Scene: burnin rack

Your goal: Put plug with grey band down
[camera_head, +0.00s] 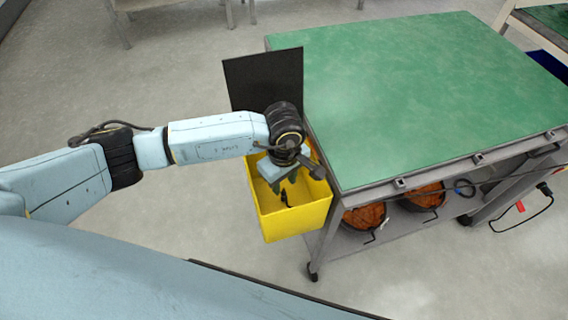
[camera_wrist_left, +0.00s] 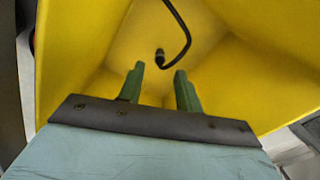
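My left gripper (camera_head: 287,180) is over the yellow bin (camera_head: 295,222) beside the green-topped table, pointing down into it. In the left wrist view its two green fingers (camera_wrist_left: 160,84) are apart with nothing between them. A black cable with a dark plug end (camera_wrist_left: 160,58) lies inside the yellow bin (camera_wrist_left: 75,55), beyond the fingertips and apart from them. A grey band on the plug is too small to make out. My right gripper is not in view.
The green table (camera_head: 420,90) is bare on top. A dark upright panel (camera_head: 262,80) stands behind the bin. Orange-brown coils (camera_head: 365,217) sit under the table. A black cable with a red part (camera_head: 520,206) is on the floor at right.

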